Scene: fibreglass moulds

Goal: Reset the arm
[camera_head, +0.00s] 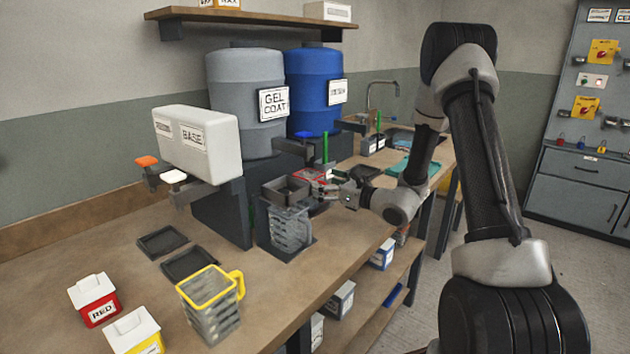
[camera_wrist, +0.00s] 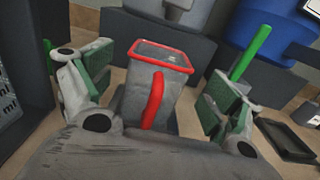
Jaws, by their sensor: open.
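My gripper (camera_head: 335,195) is at the end of my arm, over the workbench in front of the blue drum. In the wrist view my gripper (camera_wrist: 152,100) has its two green-padded fingers spread wide apart. A clear jug with a red rim and red handle (camera_wrist: 160,85) stands upright between the fingers, with visible gaps on both sides. The red-rimmed jug (camera_head: 312,176) also shows in the head view, partly hidden by my gripper. The jug's lower part is hidden by my gripper in the wrist view.
A clear jug (camera_head: 290,229) stands below a dark tray left of my gripper. A yellow-rimmed jug (camera_head: 212,310) stands nearer. The grey GEL COAT drum (camera_head: 240,95) and blue drum (camera_head: 314,85) stand behind. A green upright handle (camera_wrist: 250,53) rises close to the right finger.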

